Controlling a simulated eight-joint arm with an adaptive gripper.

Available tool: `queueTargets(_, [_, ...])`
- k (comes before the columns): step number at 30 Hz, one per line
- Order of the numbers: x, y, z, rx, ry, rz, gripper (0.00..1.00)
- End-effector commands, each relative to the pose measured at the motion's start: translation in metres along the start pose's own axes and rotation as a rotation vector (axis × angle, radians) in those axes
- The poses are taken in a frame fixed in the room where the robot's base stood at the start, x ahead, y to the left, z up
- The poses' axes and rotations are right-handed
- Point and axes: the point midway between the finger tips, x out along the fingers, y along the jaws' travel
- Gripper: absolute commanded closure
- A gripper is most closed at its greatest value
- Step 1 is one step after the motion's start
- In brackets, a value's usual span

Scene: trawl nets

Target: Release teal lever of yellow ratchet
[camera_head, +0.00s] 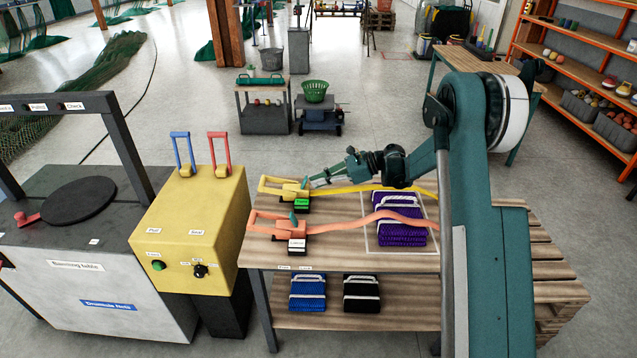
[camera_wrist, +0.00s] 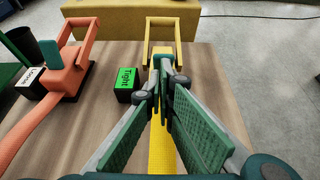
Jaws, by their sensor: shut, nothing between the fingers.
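The yellow ratchet (camera_head: 272,187) lies on the wooden table with its handle frame pointing left; in the wrist view its frame (camera_wrist: 161,22) stands straight ahead. Its teal lever (camera_wrist: 162,62) shows just beyond my fingertips, partly covered by them; contact cannot be told. The yellow strap (camera_head: 350,189) runs right from the ratchet and passes under my gripper. A green sign (camera_wrist: 126,84) reading "Tight" sits beside it. My gripper (camera_head: 313,182) is shut and empty at the ratchet's strap end; it also shows in the wrist view (camera_wrist: 166,80).
An orange ratchet (camera_head: 265,224) with a white sign (camera_head: 297,246) and its own teal lever lies nearer the table's front. A purple folded net (camera_head: 400,222) sits right, under the orange strap. A yellow machine (camera_head: 190,225) stands left of the table.

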Motion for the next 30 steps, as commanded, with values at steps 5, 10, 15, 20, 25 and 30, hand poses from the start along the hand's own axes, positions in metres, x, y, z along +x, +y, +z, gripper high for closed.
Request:
queueTargets(5, [0.0,0.0,0.003,0.0,0.024,0.0,1.0])
queueTargets(10, [0.0,0.0,0.004,0.0,0.045,0.0,1.0])
queueTargets(15, [0.0,0.0,0.006,0.0,0.069,0.0,1.0])
queueTargets(20, [0.001,0.0,0.008,0.0,0.094,0.0,1.0])
queueTargets(25, [0.002,0.0,0.011,0.0,0.127,0.001,1.0])
queueTargets(30, [0.003,0.001,0.017,-0.001,0.19,0.002,1.0])
